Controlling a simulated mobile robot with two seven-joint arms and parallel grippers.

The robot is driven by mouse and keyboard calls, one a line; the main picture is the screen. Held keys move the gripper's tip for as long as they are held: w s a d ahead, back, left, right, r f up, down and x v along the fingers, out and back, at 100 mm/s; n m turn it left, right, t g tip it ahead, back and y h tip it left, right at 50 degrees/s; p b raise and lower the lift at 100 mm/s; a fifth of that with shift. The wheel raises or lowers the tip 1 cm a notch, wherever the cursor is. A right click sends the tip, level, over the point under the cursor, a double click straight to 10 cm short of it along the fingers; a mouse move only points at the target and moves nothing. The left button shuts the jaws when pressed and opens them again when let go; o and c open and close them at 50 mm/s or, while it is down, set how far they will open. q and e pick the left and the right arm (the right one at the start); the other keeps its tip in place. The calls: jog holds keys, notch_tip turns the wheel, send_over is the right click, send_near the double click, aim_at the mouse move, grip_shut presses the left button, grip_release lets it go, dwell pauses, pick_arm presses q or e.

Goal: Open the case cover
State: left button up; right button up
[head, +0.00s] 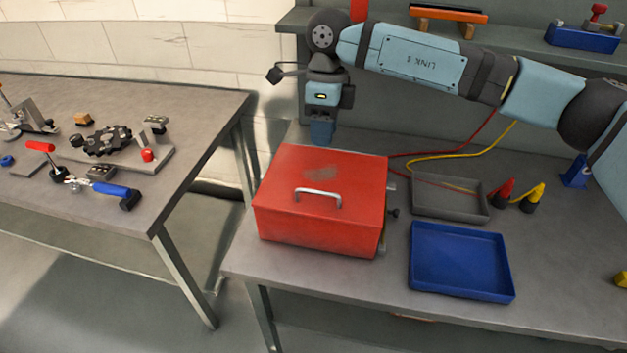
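A red case (318,238) stands on the right-hand workbench near its left front corner. Its cover (345,168) is down, and a silver handle (318,192) shows at the cover's front part. My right gripper (321,133) points down just beyond the back edge of the case in the picture, with its blue fingertips apart from the handle. The fingers appear as one block from this angle, so I cannot tell whether they are open or shut. My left gripper is not in view.
A blue tray (462,290) and a grey tray (449,212) lie right of the case. Red and yellow leads with clips (536,197) are beside them. A second bench (200,110) with tools stands left across a gap. A shelf is behind.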

jog(key=p, duration=0.1)
send_over(320, 184)
jog(key=s, duration=0.6)
jog(key=f, duration=1.1)
jog(key=shift+w+a+f, duration=0.25)
jog(key=shift+a+f, duration=0.1)
jog(key=shift+f, duration=0.05)
grip_shut()
